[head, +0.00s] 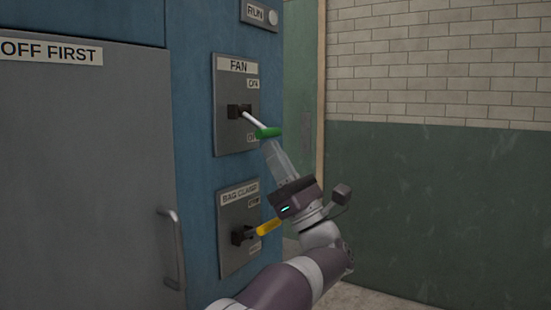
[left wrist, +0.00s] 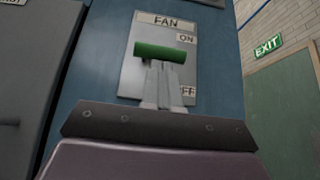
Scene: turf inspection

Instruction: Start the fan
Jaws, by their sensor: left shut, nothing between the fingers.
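The FAN switch plate (head: 236,135) is on the blue panel, with its label at the top and ON above OFF at its right side. Its lever has a pale rod and a green handle (head: 267,132) that sticks out to the right and slopes slightly down. My left gripper (head: 270,146) is shut and empty, its fingertips just below the green handle. In the left wrist view the green handle (left wrist: 166,51) lies across just beyond the fingertips; I cannot tell whether they touch it. My right gripper is in neither view.
Below is a BAG CLAMP plate (head: 238,207) with a yellow handle (head: 268,228), close to my left wrist. A grey door (head: 85,180) with a handle is at left. A RUN plate (head: 256,14) is above. A brick and green wall (head: 440,150) stands at right.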

